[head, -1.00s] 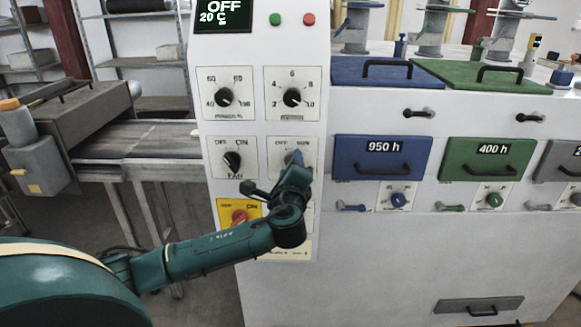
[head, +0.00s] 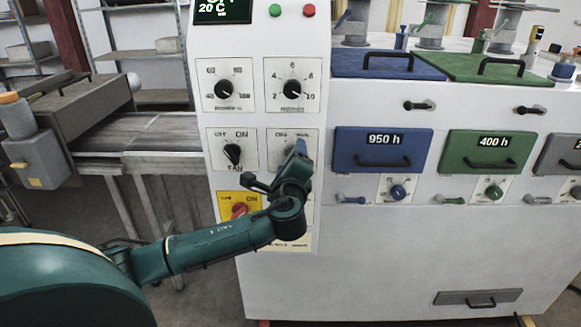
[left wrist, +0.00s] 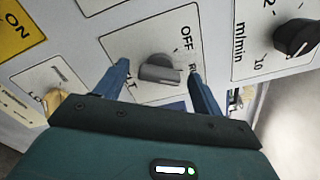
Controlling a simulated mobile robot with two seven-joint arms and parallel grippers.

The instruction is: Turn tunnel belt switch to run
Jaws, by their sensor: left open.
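The belt switch is a grey knob (left wrist: 160,72) on a white plate marked OFF and, partly covered, RUN. In the head view its plate (head: 279,137) sits right of the FAN switch, and my gripper hides the knob. My left gripper (left wrist: 158,70) is open, with one blue finger on each side of the knob. I cannot tell whether the fingers touch it. The same gripper shows in the head view (head: 299,150) in front of the panel. The knob's exact setting is hard to read. My right gripper is not in view.
The FAN switch (head: 233,155) is left of the belt switch, and a yellow plate with a red switch (head: 239,210) is below it. Two black dials (head: 292,88) are above. A dark display (head: 222,10) reads 20 C, its top line cut off. Blue (head: 382,150) and green drawers are right.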

